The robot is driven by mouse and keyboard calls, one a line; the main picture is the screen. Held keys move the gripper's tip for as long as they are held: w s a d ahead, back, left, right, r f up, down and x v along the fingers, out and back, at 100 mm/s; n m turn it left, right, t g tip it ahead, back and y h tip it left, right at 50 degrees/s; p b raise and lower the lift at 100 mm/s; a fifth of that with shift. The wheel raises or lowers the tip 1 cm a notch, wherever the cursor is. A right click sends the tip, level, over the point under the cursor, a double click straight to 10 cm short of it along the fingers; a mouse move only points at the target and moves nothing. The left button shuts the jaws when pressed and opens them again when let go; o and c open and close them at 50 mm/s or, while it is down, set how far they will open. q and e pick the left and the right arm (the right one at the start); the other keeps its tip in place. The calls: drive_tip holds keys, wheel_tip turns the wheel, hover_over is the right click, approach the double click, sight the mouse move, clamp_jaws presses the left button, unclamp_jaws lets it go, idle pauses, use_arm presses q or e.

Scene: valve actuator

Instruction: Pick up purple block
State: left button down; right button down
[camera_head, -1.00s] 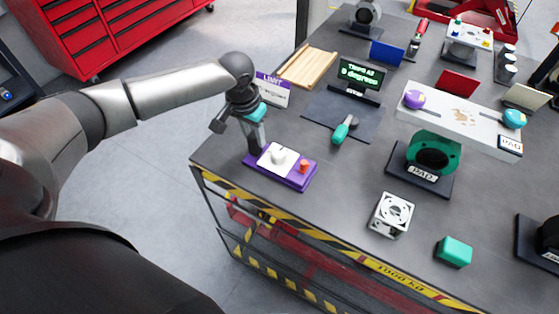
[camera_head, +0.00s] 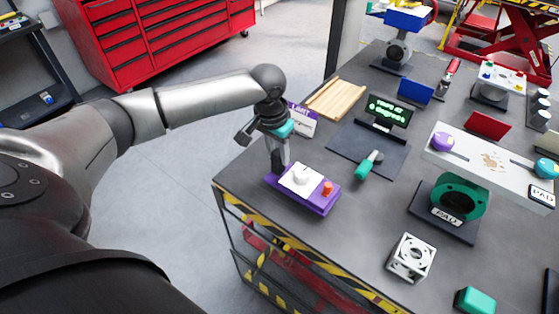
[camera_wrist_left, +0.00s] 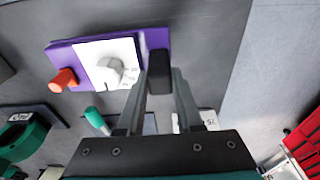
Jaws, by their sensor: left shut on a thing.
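The purple block (camera_head: 318,204) sits near the left front edge of the grey table. It carries a white plate with a pale knob (camera_head: 301,176) and an orange button (camera_head: 327,188). My left gripper (camera_head: 279,168) reaches down at its left end. In the left wrist view the block (camera_wrist_left: 62,52) lies ahead of the fingers, and the gripper (camera_wrist_left: 160,82) is shut on a black part at the block's end. I cannot tell whether the block is clear of the table. My right gripper is not in view.
A dark mat (camera_head: 362,150) with a green-handled tool (camera_head: 368,166) lies right of the block. A wooden tray (camera_head: 337,98) and a LIMIT sign (camera_head: 303,121) stand behind. A white fan-like box (camera_head: 411,257) and green block (camera_head: 476,301) are at front right. Bare tabletop lies between.

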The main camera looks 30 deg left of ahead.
use_arm(q)
wheel_tip(320, 180, up, 16)
drive_tip(key=p, duration=0.1)
drive_tip(key=shift+r+p, duration=0.2)
drive_tip(key=shift+p, duration=0.1)
idle(0.7)
